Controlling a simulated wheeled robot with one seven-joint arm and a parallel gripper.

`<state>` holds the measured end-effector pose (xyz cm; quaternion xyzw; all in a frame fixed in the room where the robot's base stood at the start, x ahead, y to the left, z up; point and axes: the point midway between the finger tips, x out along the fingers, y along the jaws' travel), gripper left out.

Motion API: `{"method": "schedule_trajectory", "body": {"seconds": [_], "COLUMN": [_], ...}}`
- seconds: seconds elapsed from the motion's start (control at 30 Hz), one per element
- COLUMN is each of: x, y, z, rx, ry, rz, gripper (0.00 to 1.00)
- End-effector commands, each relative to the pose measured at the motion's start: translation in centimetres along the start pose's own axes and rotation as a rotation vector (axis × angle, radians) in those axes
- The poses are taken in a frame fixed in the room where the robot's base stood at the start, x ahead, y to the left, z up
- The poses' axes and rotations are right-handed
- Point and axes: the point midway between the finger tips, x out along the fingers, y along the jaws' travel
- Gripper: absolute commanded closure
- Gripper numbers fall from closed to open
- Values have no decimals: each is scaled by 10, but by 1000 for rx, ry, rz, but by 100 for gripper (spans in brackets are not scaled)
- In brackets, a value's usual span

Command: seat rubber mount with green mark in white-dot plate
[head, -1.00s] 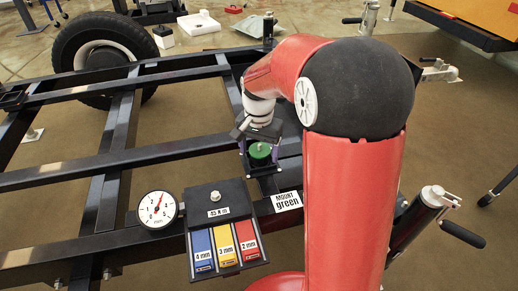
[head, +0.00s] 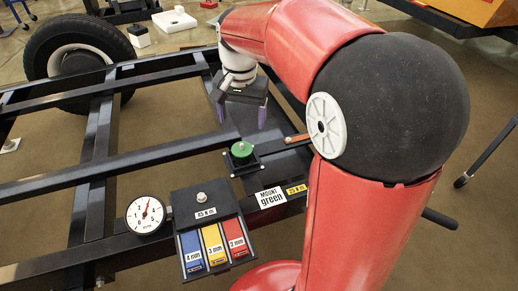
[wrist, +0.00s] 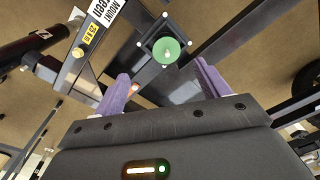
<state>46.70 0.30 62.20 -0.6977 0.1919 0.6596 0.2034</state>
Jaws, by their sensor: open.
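The rubber mount (head: 242,149) is a round green piece with a pale stud on top. It sits upright on a dark square plate (head: 254,161) on the black frame, beside the "MOUNT green" label. In the wrist view the green mount (wrist: 166,50) lies within the plate, whose white dots (wrist: 192,42) show at the corners. My gripper (head: 240,116) is open and empty, beyond the mount and apart from it. In the wrist view its purple fingers (wrist: 163,78) are spread wide, with the mount past their tips. Whether the mount is fully down is hard to tell.
A black block (head: 206,212) with blue, yellow and red shims stands at the frame's front. A dial gauge (head: 146,215) is left of it. An orange strip (head: 298,138) lies right of the mount. Black frame rails (head: 120,165) cross the left; a wheel (head: 75,60) is behind.

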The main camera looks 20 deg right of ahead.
Motion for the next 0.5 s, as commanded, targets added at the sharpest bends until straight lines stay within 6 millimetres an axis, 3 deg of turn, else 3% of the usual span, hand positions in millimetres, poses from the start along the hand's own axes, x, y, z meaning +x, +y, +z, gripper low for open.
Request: {"method": "schedule_trajectory", "body": {"seconds": [0.1, 0.2, 0.4, 0.5], "x": [-20, -27, -19, -12], "y": [25, 48, 86, 97], "z": [38, 73, 130, 147], "rx": [-114, -232, -436, -502], "ry": [86, 170, 327, 381], "rz": [-49, -83, -118, -123], "gripper": [25, 25, 25, 25]}}
